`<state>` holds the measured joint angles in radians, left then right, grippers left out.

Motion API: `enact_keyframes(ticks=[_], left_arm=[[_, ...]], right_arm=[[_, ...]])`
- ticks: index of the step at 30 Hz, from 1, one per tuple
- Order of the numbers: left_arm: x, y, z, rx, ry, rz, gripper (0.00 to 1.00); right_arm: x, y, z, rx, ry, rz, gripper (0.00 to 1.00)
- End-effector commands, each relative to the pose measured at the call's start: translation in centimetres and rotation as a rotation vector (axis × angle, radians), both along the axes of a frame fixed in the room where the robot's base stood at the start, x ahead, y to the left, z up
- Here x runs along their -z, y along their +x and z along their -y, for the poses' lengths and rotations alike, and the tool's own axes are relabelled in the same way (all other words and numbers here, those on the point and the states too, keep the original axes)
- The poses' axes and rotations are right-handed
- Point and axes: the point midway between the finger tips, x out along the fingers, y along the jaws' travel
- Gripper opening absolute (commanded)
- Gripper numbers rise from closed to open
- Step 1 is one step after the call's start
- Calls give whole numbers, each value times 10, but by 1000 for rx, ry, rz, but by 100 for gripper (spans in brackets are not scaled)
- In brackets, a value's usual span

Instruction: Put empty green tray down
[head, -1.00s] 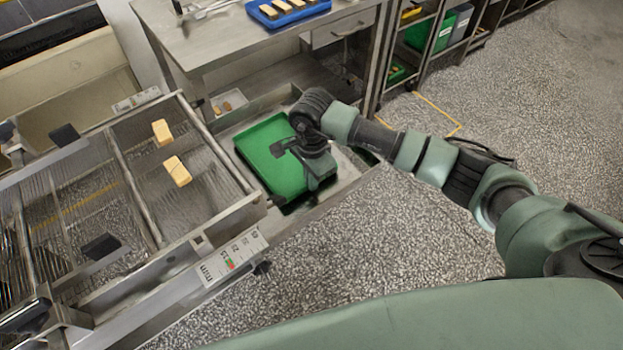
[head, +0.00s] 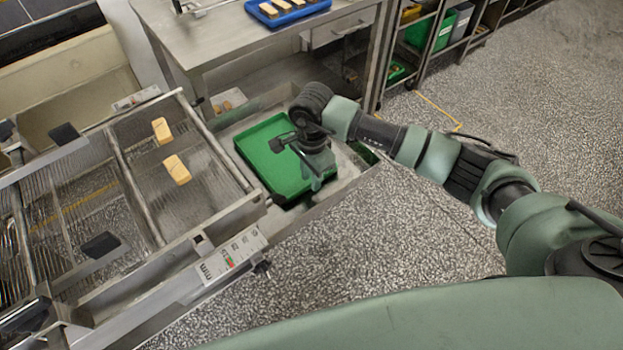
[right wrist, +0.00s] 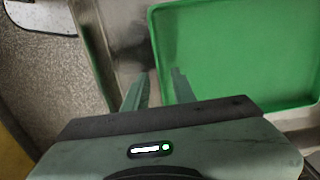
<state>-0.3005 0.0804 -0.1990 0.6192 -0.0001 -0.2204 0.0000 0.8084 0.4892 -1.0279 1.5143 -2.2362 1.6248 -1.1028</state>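The green tray (head: 262,150) is empty and lies flat on the low steel surface beside the mesh conveyor in the head view. It fills the upper right of the right wrist view (right wrist: 240,50). My right gripper (right wrist: 160,73) is over the tray's near right side. In the right wrist view its two fingers are apart, one on each side of the tray's rim, with gaps beside the rim. In the head view the wrist hides part of the tray and the fingertips are hard to make out. My left gripper is not in view.
The mesh conveyor (head: 205,180) on the left carries two yellow bars (head: 177,169). A steel table (head: 215,38) behind holds a blue tray (head: 290,14) with several bars. A small tray (head: 229,101) with brown pieces sits behind the green tray. Open floor (head: 400,235) lies to the right.

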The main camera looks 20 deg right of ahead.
Motion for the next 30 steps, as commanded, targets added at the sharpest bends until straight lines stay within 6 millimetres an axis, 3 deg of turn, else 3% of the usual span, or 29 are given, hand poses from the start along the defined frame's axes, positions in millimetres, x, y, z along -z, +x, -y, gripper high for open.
enact_keyframes(ticks=[9,15,30], left_arm=[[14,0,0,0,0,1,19],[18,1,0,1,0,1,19],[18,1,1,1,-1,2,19]], right_arm=[[-67,1,1,0,-1,7,26],[-96,0,1,1,-1,3,26],[-104,-1,1,1,-1,0,26]])
